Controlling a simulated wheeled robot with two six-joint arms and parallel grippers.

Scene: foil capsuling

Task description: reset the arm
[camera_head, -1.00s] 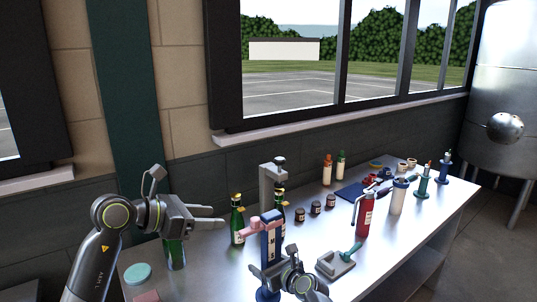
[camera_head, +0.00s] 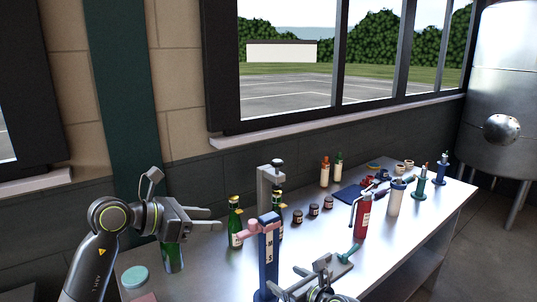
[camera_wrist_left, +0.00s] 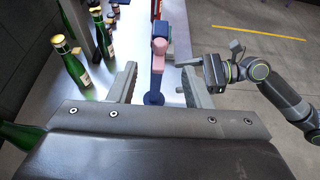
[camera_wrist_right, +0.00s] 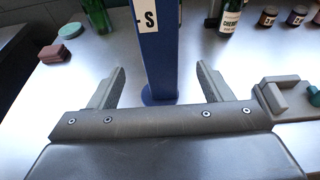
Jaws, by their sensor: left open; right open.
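My left gripper (camera_head: 218,219) is open and empty above the left part of the table, beside a green bottle (camera_head: 173,258); its two fingers also show in the left wrist view (camera_wrist_left: 157,85). My right gripper (camera_head: 288,281) is open at the table's front, low in the head view. In the right wrist view its fingers (camera_wrist_right: 160,85) are spread, with a blue post (camera_wrist_right: 157,60) beyond and between them, apart from both. The post (camera_head: 268,260) stands upright with letter labels and a pink head (camera_head: 254,229).
Green bottles (camera_head: 235,222) and a grey stand (camera_head: 268,187) are behind the post. Dark jars (camera_head: 313,209), a red bottle (camera_head: 363,218), a white-and-blue cylinder (camera_head: 395,198) and a grey lever tool (camera_head: 335,263) are to the right. A teal disc (camera_head: 135,276) lies at left.

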